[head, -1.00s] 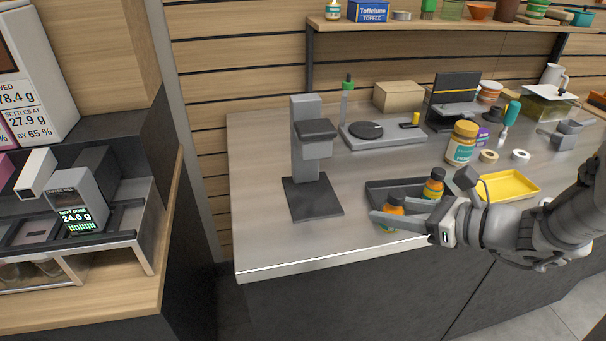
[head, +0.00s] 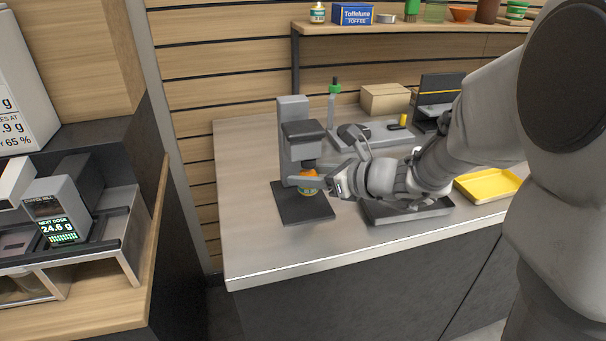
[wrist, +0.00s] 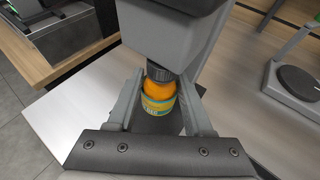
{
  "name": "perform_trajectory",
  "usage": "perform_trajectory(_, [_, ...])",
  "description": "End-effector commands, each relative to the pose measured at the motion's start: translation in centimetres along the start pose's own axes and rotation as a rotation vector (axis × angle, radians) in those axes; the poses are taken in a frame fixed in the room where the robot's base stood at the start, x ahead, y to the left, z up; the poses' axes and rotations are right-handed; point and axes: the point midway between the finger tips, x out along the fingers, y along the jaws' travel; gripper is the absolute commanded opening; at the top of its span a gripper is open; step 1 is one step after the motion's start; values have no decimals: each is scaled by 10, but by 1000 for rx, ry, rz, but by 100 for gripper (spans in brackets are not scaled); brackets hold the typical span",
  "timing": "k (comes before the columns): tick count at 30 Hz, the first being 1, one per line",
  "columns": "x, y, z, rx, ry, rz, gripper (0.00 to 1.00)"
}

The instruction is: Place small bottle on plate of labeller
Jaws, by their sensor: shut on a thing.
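The small orange bottle (head: 308,187), with a dark cap and a pale label, is between the fingers of my gripper (head: 306,182). It also shows upright in the wrist view (wrist: 159,97), with its cap close under the overhanging head. The grey column device (head: 291,130), seemingly the labeller, stands at the left of the counter. Its dark square plate (head: 300,210) is below the bottle. I cannot tell whether the bottle's base touches the plate. My gripper reaches in from the right and is shut on the bottle.
The dark tray (head: 405,216) is under my arm, which hides its contents. A yellow tray (head: 487,186) lies to the right. Behind are a cardboard box (head: 386,99) and a green-topped dropper (head: 334,95). The counter's front left is bare.

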Motion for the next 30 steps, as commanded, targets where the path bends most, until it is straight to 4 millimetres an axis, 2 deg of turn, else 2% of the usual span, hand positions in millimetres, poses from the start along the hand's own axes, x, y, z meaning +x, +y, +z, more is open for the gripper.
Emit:
perform_trajectory(4, [13,1,5,-2,0,4,0])
perform_trajectory(9, [25,1,-24,2,1,2,0])
perform_trajectory(23, [27,0,-32,-1,-1,1,0])
perform_trajectory(24, [26,0,-30,-1,0,1,58])
perform_trajectory(28, [26,0,-30,-1,0,1,81])
perform_trajectory(30, [26,0,-30,-1,0,1,81])
